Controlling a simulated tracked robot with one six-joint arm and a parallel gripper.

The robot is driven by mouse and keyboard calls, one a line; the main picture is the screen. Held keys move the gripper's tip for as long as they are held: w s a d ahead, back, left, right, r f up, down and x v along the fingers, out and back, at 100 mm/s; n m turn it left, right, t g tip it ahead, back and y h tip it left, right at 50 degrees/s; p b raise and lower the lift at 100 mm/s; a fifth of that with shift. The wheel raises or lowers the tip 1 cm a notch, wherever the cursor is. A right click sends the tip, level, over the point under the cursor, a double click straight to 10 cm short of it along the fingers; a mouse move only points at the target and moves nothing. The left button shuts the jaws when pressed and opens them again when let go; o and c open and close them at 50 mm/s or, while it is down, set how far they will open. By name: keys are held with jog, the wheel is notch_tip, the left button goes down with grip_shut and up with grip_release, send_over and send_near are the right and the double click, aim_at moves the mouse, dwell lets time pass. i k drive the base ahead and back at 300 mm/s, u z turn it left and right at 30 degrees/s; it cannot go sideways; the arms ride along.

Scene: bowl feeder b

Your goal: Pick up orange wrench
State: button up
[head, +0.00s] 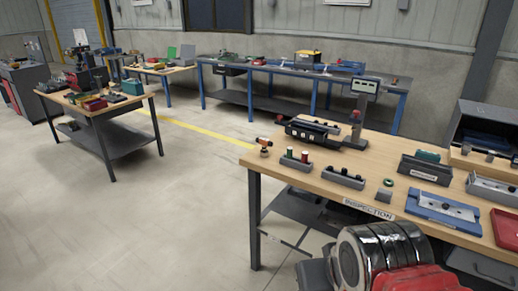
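No orange wrench can be made out clearly in the head view. A small orange and pale object (264,142) stands at the left end of the inspection table (340,190). It is too small to tell what it is. The table has a wooden top and an "INSPECTION" label on its front edge. My gripper is not in view. Black ribbed and red parts, perhaps my own, fill the bottom right below the table edge.
Grey blocks with coloured plugs (343,178), a blue fixture (442,209) and a red tray (505,228) are on the table. A second workbench (95,105) stands at the left, and a long blue-legged bench (300,72) at the back. The concrete floor (150,220) at the left is clear.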

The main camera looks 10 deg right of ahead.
aim_at(264, 153)
jog(key=u, duration=0.3)
jog(key=i, duration=0.7)
jog(key=u, duration=0.7)
jog(key=i, duration=1.55)
jog(key=z, duration=0.4)
jog(key=i, duration=0.95)
jog(key=z, duration=0.45)
